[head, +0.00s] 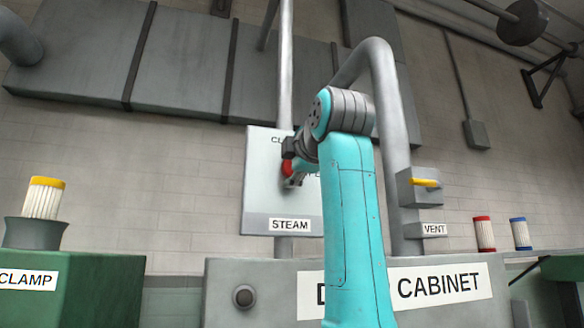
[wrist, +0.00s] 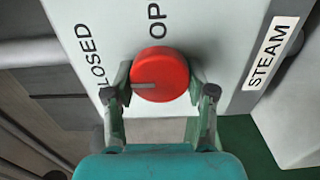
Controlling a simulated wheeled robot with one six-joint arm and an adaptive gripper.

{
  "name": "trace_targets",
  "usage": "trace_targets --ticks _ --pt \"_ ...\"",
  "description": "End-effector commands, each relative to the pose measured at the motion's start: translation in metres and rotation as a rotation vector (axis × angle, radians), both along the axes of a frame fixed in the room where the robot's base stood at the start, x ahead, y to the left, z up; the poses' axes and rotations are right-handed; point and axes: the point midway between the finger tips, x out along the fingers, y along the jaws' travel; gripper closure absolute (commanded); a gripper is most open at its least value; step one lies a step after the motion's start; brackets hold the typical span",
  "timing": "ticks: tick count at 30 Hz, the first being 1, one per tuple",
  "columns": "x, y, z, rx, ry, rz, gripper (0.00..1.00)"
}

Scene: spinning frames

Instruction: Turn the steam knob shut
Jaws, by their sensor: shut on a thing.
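The red round steam knob (head: 287,168) sits on a pale panel (head: 262,180) above a STEAM label (head: 290,225). My gripper (head: 292,175) is at the knob, and the arm hides the panel's right part. In the wrist view the knob (wrist: 160,72) lies between the two fingers of my gripper (wrist: 162,88), which is shut on its sides. A grey mark (wrist: 145,86) on the knob's face points left in that view, towards the CLOSED lettering (wrist: 90,55). The partly cut-off OP lettering (wrist: 157,20) is above the knob there.
A vent box with a yellow handle (head: 425,183) is right of my arm, beside a thick grey pipe (head: 385,80). A grey cabinet (head: 265,290) stands below the panel. A green clamp block (head: 90,302) with a yellow-topped cylinder (head: 43,200) is at left.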

Motion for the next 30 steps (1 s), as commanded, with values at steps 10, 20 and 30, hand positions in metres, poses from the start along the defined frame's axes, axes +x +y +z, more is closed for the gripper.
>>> trace_targets --ticks 10,20,30 --pt "0.0005 0.0004 -0.0014 -0.02 -0.002 0.001 0.8" --pt "0.0004 0.0004 -0.0012 -0.019 -0.002 0.001 0.21" --pt "-0.0031 -0.0008 -0.0003 -0.018 -0.004 0.0 0.21"
